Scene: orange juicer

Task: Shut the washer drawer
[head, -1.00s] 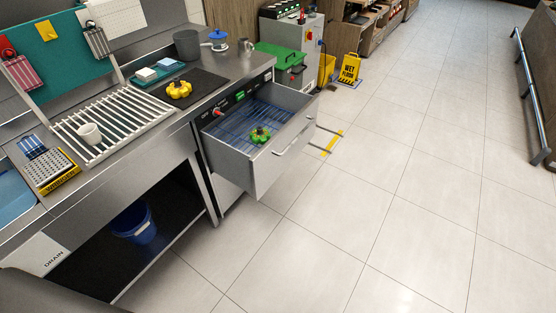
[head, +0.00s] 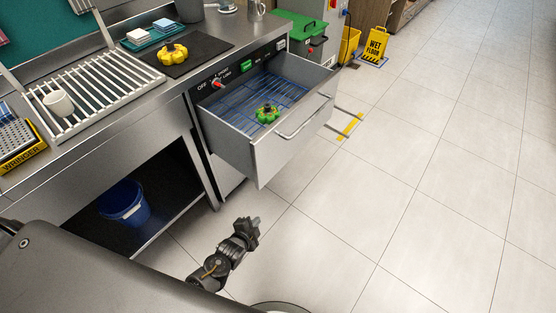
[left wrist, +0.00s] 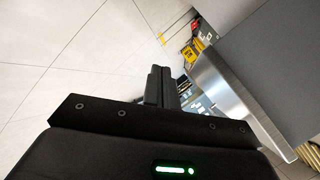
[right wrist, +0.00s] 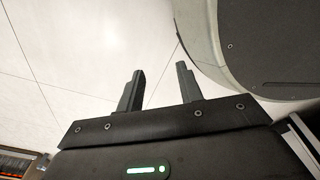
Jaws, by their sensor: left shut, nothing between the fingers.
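The washer drawer (head: 285,142) is pulled out from under the counter, with a steel front and a bar handle (head: 304,117). A blue wire rack (head: 240,103) lines it, and a green flower-shaped object (head: 267,113) sits on the rack. My left gripper (head: 254,222) is low over the floor, below and in front of the drawer, apart from it. In the left wrist view its fingers (left wrist: 160,84) are together and empty. My right gripper (right wrist: 160,85) shows only in the right wrist view, its fingers apart with nothing between them, above the floor.
A counter carries a white drying rack (head: 98,98), a cup (head: 58,102) and a yellow flower-shaped object (head: 172,53). A blue bucket (head: 124,203) stands on the shelf below. A wet-floor sign (head: 376,44) is further back. Floor right of the drawer is clear.

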